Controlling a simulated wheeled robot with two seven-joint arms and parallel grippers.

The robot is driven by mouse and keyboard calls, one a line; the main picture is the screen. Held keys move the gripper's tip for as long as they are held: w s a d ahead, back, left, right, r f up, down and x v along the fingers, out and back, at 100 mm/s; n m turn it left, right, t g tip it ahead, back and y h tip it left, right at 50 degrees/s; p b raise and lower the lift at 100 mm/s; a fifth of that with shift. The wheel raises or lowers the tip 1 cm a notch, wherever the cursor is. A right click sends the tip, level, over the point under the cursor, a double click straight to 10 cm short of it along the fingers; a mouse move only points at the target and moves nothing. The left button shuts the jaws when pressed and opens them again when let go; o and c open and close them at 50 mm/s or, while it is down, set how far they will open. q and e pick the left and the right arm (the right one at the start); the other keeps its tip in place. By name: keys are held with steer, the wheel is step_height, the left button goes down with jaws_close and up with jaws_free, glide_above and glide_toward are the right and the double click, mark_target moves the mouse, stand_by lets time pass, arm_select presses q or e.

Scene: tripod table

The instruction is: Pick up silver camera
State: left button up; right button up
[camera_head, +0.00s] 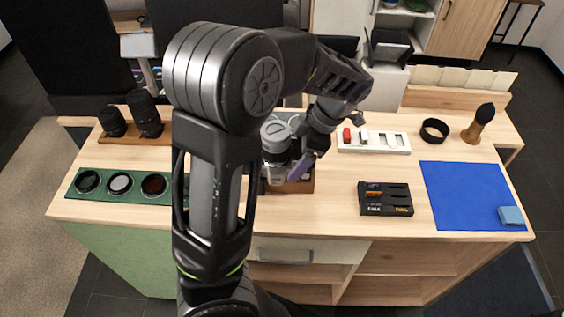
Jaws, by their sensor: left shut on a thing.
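The silver camera (275,137) is near the middle of the table (330,215), with its round silver top or lens part facing up. My left arm crosses in front of the scene and hides part of it. My left gripper (301,165) reaches down at the camera's right side and is shut on it. The exact finger contact is hard to see. A brown wooden tray (300,186) shows just below the camera; I cannot tell whether the camera touches it. My right gripper is not in view.
A green strip with round filters (120,184) and dark lenses (145,113) are at left. A white tray (374,148), black battery holder (386,199), black ring (434,130), brush (478,123) and blue mat (462,190) with a blue block (511,216) are at right.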

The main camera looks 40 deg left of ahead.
arm_select(q)
steer(key=c, duration=1.2)
steer(key=shift+r, duration=0.1)
steer(key=shift+w+r, duration=0.1)
steer(key=shift+r, duration=0.25)
step_height(320, 180, up, 4)
steer(key=shift+f, duration=0.2)
step_height(320, 180, up, 5)
steer(key=shift+f+p, duration=0.1)
steer(key=shift+p, duration=0.75)
steer(key=shift+r+p, duration=0.45)
